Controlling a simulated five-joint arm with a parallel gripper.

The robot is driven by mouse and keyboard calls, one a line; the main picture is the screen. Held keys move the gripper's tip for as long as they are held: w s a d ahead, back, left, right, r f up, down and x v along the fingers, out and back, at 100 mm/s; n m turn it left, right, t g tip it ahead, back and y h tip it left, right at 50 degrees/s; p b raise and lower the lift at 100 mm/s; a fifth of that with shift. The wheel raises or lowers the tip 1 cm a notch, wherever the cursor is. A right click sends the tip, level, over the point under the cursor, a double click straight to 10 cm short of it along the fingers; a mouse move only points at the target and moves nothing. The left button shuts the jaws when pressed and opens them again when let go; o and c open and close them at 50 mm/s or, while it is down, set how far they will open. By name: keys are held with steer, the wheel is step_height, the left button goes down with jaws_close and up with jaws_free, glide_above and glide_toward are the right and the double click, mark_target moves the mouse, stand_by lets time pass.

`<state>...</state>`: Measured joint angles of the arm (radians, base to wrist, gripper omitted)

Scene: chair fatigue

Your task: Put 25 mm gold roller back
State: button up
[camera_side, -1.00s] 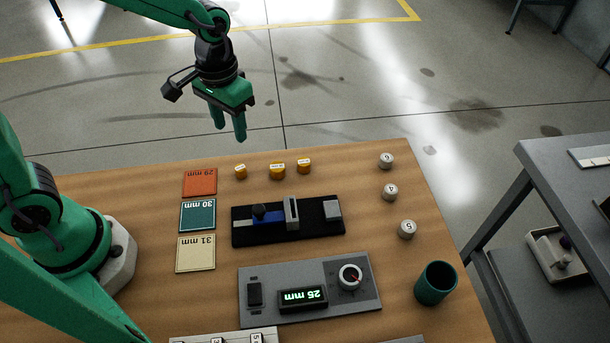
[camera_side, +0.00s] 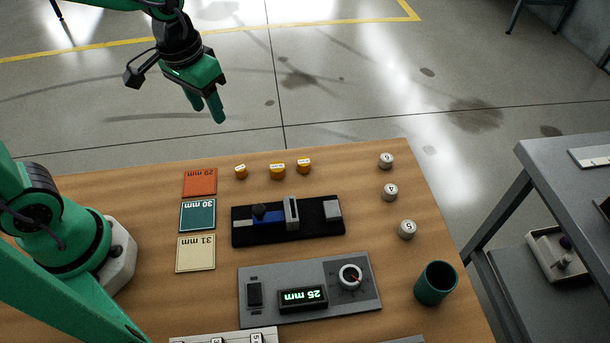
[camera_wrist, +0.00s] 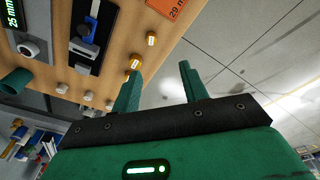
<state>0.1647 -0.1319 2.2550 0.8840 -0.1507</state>
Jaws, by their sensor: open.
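Three gold rollers stand near the table's far edge: a left one (camera_side: 240,172), a middle one (camera_side: 277,171) and a right one (camera_side: 304,166). Their markings are too small to tell which is 25 mm. The wrist view also shows gold rollers, one (camera_wrist: 151,39) clear and another (camera_wrist: 135,62) close to my finger's tip in the picture. My gripper (camera_side: 208,109) is open and empty, in the air beyond the table's far edge, above and left of the rollers. Its two fingers also show in the wrist view (camera_wrist: 160,72).
Orange (camera_side: 200,181), green (camera_side: 198,215) and cream (camera_side: 196,253) size pads lie at left. A black fixture (camera_side: 325,233) with a blue slider is central. A grey panel (camera_side: 367,300) reads 25 mm. White numbered rollers (camera_side: 390,192) and a green cup (camera_side: 435,283) stand at right.

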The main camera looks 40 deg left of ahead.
steer(key=s+a+r+t, duration=0.4)
steer(key=s+a+r, duration=0.1)
steer(key=s+r, duration=0.2)
steer(key=shift+s, duration=0.85)
steer(key=shift+a, duration=0.1)
stand_by(0.6)
